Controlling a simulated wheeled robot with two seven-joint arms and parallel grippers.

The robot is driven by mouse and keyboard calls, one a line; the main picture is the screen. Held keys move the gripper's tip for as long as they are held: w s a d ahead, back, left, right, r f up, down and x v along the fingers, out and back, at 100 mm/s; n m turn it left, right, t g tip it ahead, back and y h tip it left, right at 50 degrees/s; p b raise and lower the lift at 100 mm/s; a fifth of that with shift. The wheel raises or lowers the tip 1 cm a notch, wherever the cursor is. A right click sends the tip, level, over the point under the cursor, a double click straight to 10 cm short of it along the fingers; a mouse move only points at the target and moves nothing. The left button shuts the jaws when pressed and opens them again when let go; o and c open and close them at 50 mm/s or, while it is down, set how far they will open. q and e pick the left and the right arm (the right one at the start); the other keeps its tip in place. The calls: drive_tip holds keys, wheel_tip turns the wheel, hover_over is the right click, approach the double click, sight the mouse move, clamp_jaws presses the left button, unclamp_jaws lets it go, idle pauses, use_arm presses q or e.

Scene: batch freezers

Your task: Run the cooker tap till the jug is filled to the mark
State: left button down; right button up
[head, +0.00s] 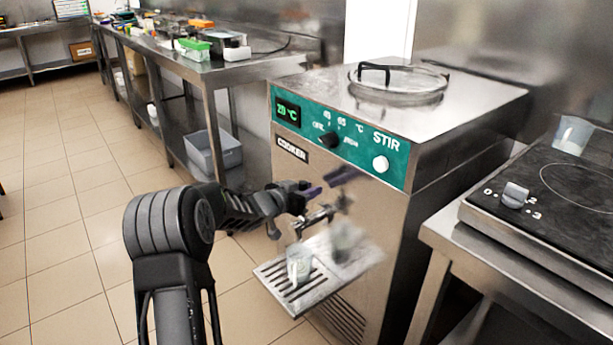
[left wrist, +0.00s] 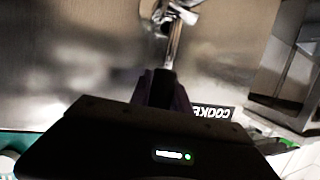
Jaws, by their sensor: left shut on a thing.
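The cooker (head: 365,215) is a steel cabinet with a teal panel reading 20 °C. Its tap (head: 322,214) sticks out of the front above a slotted drip tray (head: 270,272). A small clear jug (head: 299,263) stands upright on the tray, below the tap. Its mark, any water level and any stream are too small to tell. My left gripper (head: 326,186) is at the tap, above the jug. In the left wrist view, my left gripper (left wrist: 165,88) is shut on the dark tap handle, whose metal stem (left wrist: 174,45) runs away from it. My right gripper is out of view.
A round glass lid (head: 398,82) lies on top of the cooker. At right, a hob (head: 560,190) with a knob (head: 515,195) carries a clear beaker (head: 572,135). A long steel bench (head: 265,70) stands behind left. The tiled floor at left is clear.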

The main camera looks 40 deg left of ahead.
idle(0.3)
use_arm(q)
drive_tip(key=c, duration=1.2)
unclamp_jaws()
drive_tip(key=p+v, duration=0.1)
drive_tip(key=v, duration=0.6)
drive_tip(key=shift+s, duration=0.3)
drive_tip(key=shift+r, duration=0.15)
